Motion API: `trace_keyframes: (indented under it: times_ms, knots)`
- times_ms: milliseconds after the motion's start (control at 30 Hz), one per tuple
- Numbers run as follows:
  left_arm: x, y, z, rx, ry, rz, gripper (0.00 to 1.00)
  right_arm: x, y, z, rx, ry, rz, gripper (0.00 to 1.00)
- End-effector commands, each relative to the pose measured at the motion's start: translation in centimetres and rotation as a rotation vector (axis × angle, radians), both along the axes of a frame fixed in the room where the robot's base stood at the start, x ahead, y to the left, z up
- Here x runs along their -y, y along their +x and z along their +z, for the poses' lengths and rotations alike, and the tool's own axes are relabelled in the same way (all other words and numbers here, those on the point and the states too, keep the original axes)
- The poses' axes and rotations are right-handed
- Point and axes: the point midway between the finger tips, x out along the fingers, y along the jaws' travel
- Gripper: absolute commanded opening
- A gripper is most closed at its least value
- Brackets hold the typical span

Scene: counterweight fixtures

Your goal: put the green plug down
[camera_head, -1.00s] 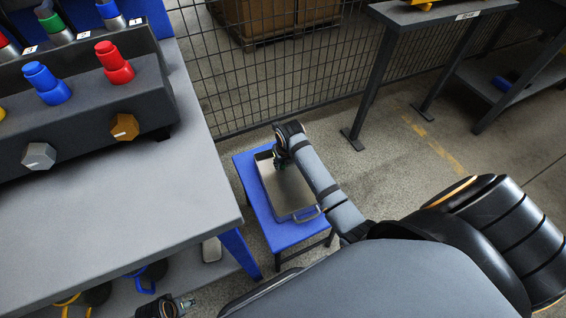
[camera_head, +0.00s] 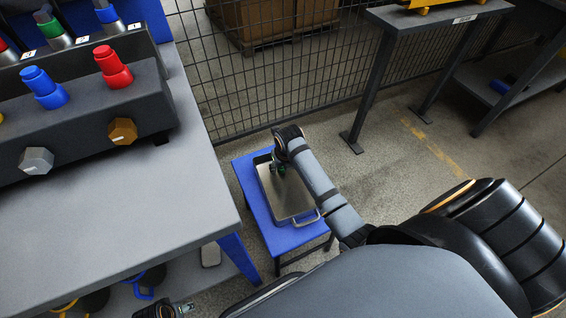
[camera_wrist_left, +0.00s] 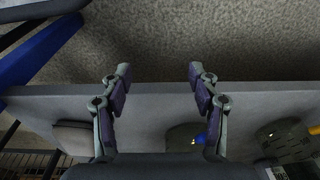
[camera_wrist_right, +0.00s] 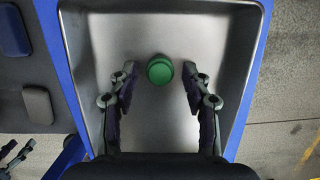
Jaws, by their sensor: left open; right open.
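The green plug (camera_wrist_right: 160,70) shows as a round green top over the metal tray (camera_wrist_right: 205,25) in the right wrist view. My right gripper (camera_wrist_right: 159,78) is open, with a finger on each side of the plug and a gap on both sides. In the head view this gripper (camera_head: 280,167) is over the tray (camera_head: 305,205), pointing down; the plug is hard to make out there. I cannot tell how the plug's underside meets the tray. My left gripper (camera_wrist_left: 160,74) is open and empty; in the head view only part of it shows at the bottom edge.
The tray stands on a blue stool (camera_head: 283,237). A grey workbench (camera_head: 120,215) to the left carries a fixture with a blue plug (camera_head: 43,88), a red plug (camera_head: 112,67) and hex weights. Wire mesh (camera_head: 260,85) stands behind. Another bench is at upper right.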

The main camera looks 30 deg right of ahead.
Motion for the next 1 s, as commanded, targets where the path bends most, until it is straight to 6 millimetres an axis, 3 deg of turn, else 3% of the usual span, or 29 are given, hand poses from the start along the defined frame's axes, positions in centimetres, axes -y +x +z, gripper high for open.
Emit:
trace_keyframes:
  times_ms: [167, 400, 600, 767, 1000]
  knots:
    - [-1.1, -1.3, -2.7, -0.005, 0.018, 0.002, 0.61, 0.0, 0.0, 1.5, 0.001, 0.0, 0.0, 0.49]
    - [-2.5, -4.6, -7.0, 0.006, 0.039, 0.002, 0.61, -0.1, -1.4, 7.4, 0.003, -0.002, 0.001, 0.49]
    - [-2.8, -6.6, -8.1, 0.003, 0.041, 0.001, 0.61, -0.3, -2.5, 11.3, 0.002, -0.001, 0.001, 0.49]
    - [-2.8, -7.2, -8.4, 0.001, 0.041, 0.002, 0.61, -0.4, -2.9, 12.6, 0.0, 0.0, 0.0, 0.49]
    - [-2.8, -7.3, -8.5, 0.002, 0.041, 0.001, 0.61, -0.4, -3.0, 12.7, 0.0, 0.0, 0.0, 0.49]
